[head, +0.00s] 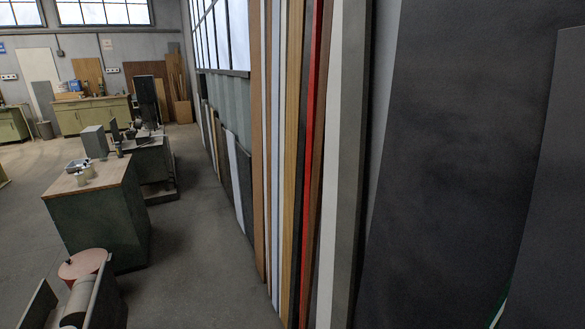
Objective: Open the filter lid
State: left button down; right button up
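I cannot make out a filter lid in the head view.
Tall boards and strips (292,150) lean in a row along the wall. Large dark panels (465,150) fill the right side. A green cabinet (100,222) with a wooden top and a dark machine (152,160) stand left. Floor (195,240) between is clear. Green benches (92,116) stand far back.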

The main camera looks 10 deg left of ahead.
aim_at(138, 122)
jog(key=i+j+u, duration=0.2)
jog(key=i+j, duration=1.2)
jog(key=j, duration=0.2)
jog(key=i+j+u, duration=0.2)
jog(key=i+j, duration=1.2)
jog(key=i, duration=0.15)
jog(key=i+j, duration=0.3)
jog(key=i, duration=0.25)
jog(key=i+j+u, duration=0.15)
jog(key=i+j, duration=0.2)
jog(key=i, duration=0.2)
jog(key=i+j, duration=0.25)
jog(key=i, duration=0.35)
jog(key=i+j+u, duration=0.15)
jog(key=i, duration=0.4)
jog(key=i+j, duration=0.3)
jog(key=i, duration=0.3)
jog(key=i+j+u, duration=0.15)
jog(key=i, duration=0.4)
jog(key=i+l, duration=0.1)
jog(key=i, duration=0.45)
jog(key=i+l+u, duration=0.15)
jog(key=i, duration=0.4)
jog(key=i+l, duration=0.15)
jog(key=i, duration=0.4)
